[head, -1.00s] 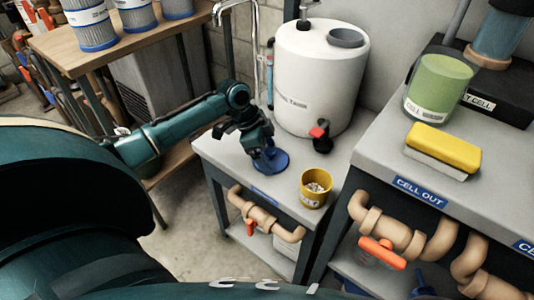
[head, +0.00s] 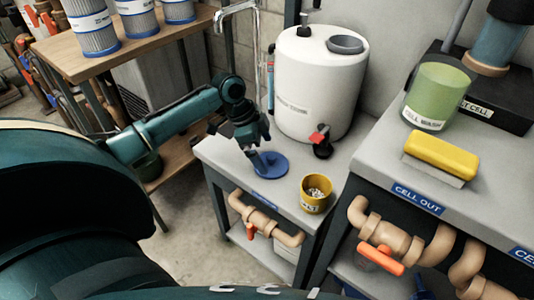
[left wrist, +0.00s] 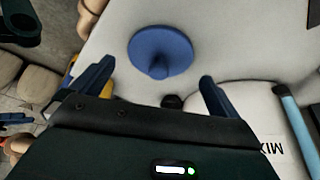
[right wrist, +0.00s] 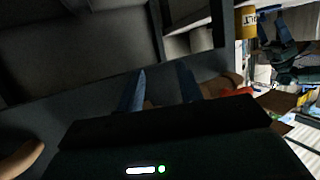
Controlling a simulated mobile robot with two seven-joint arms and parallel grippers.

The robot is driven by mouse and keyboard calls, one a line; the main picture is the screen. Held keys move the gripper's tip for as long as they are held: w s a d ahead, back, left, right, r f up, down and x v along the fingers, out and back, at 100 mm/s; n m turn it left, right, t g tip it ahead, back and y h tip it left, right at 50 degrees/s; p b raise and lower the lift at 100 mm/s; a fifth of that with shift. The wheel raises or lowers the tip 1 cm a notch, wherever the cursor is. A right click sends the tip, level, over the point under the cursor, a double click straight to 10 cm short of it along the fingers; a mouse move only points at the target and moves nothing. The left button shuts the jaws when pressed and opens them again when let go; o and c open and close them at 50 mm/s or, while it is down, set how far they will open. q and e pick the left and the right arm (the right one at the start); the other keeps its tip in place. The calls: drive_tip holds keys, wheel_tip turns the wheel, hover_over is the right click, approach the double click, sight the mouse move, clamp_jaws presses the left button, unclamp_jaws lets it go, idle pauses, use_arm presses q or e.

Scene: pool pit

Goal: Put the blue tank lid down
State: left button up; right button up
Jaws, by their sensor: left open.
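The blue tank lid (head: 272,166) is a round blue disc with a knob. It lies flat on the grey bench top (head: 225,156), in front of the white tank (head: 315,85). In the left wrist view the lid (left wrist: 168,45) shows whole, knob toward the gripper. My left gripper (head: 256,152) is open just above and behind the lid; its fingers (left wrist: 150,85) stand apart from the lid with nothing between them. My right gripper (right wrist: 163,85) shows only in its own wrist view, fingers apart and empty, facing dark bench framework.
A yellow cup (head: 315,194) of pale bits stands right of the lid. The tank's red-handled tap (head: 320,137) is close behind. Tan pipes (head: 262,218) run along the bench front. A green container (head: 435,97) and yellow block (head: 441,154) occupy the right-hand bench.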

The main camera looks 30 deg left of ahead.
use_arm(q)
drive_tip(key=shift+p+v, duration=0.35)
drive_tip(key=shift+v, duration=1.8)
